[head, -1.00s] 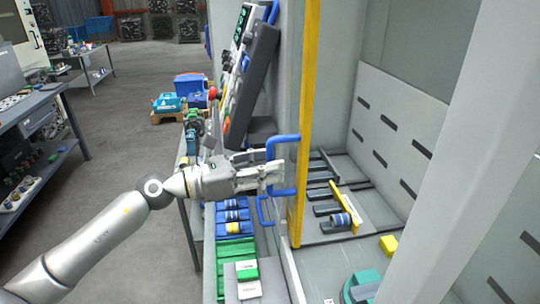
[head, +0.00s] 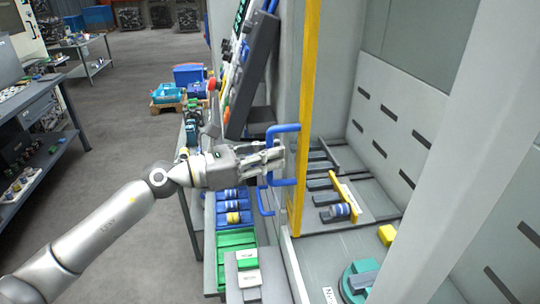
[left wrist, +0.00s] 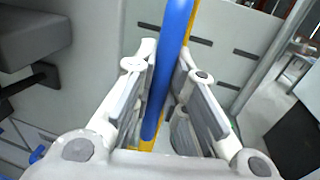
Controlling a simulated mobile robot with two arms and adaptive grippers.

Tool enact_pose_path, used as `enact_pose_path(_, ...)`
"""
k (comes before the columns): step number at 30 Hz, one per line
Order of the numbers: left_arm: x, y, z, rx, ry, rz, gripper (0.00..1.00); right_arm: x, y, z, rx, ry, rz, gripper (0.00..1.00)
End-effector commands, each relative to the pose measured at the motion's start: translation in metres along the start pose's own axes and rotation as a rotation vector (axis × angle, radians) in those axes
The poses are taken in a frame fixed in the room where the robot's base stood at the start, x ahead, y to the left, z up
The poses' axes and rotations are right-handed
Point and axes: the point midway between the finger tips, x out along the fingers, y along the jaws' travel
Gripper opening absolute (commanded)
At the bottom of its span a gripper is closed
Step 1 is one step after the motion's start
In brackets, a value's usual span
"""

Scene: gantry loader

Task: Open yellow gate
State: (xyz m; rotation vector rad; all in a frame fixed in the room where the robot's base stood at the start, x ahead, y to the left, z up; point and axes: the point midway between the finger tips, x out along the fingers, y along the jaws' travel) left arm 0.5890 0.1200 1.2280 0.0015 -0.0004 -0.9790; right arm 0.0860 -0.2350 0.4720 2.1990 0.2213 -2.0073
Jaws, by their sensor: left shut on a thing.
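The yellow gate (head: 308,110) shows as a tall narrow yellow edge at the opening of the grey machine. A blue handle (head: 284,128) is fixed to its left side. My left gripper (head: 274,158) is at this handle, its fingers on either side of the upright bar. In the left wrist view the blue handle (left wrist: 170,65) runs between the two fingers of my left gripper (left wrist: 164,100), which are shut on it. Part of the yellow gate (left wrist: 200,20) shows behind the bar. My right gripper is not in view.
Inside the machine are a fixture with a yellow plate (head: 345,196), a yellow block (head: 387,234) and a teal round part (head: 360,282). A control panel (head: 250,75) stands left of the gate. Blue bins (head: 228,218) and a green bin (head: 236,243) sit below my left gripper.

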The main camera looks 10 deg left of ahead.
Motion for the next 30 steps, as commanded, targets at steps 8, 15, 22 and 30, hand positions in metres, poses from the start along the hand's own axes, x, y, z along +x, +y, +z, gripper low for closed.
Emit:
enact_pose_path(8,0.006,0.035,-0.004,0.005,-0.002,0.006,0.00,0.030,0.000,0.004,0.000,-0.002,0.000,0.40)
enact_pose_path(15,0.009,0.044,-0.001,0.001,0.000,0.002,0.00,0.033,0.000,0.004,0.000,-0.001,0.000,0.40)
enact_pose_path(22,0.008,0.043,0.000,0.000,0.001,0.001,0.17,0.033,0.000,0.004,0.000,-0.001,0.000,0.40)
enact_pose_path(30,0.008,0.043,0.000,0.000,0.000,0.001,0.35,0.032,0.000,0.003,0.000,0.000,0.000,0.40)
